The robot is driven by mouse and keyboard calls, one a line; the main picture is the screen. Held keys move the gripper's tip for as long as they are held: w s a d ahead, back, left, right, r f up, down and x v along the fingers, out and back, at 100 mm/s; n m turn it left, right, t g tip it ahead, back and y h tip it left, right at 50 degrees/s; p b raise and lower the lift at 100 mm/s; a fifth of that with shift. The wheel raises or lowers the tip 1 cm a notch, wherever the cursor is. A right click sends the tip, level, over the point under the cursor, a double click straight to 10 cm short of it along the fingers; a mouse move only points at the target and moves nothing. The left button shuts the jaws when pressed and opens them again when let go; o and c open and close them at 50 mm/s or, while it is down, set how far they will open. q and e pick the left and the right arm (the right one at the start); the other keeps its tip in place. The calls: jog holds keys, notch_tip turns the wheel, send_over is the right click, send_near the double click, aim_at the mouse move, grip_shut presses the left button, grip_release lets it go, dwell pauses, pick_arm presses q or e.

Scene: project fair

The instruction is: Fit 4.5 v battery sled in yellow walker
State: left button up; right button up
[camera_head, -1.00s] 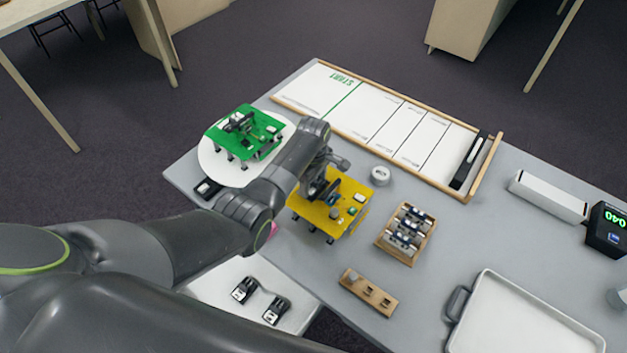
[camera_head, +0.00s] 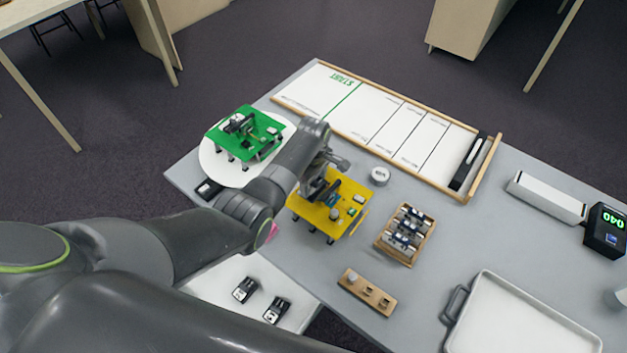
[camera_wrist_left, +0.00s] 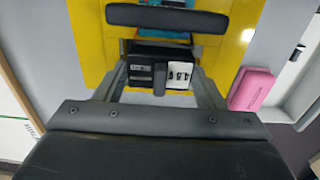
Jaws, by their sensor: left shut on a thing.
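The yellow walker (camera_head: 330,227), a flat yellow board on legs, stands on the grey table and also fills the top of the left wrist view (camera_wrist_left: 88,40). My left gripper (camera_head: 324,190) is over its far left part. In the left wrist view, the gripper (camera_wrist_left: 160,72) is shut on a black battery sled (camera_wrist_left: 143,72) with a white marked panel. The sled is over or at the yellow board, in front of a blue part; I cannot tell whether it is seated. The label is too small to read. My right gripper is out of view.
A green walker (camera_head: 243,130) stands on a round white plate at left. Two black-and-white sleds (camera_head: 245,290) lie on the lower white surface. A wooden crate (camera_head: 380,243), a wooden block with several slots (camera_head: 352,284) and a white tray (camera_head: 500,330) are to the right.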

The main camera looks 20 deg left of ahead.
pick_arm(q)
jog(key=shift+f, duration=0.2)
dwell(0.6)
jog(key=shift+f, duration=0.1)
dwell(0.6)
jog(key=o, duration=1)
jog(key=shift+s+f, duration=0.1)
jog(key=shift+r+p, duration=3.9)
jog(key=shift+p, duration=0.25)
jog(key=shift+f, duration=0.1)
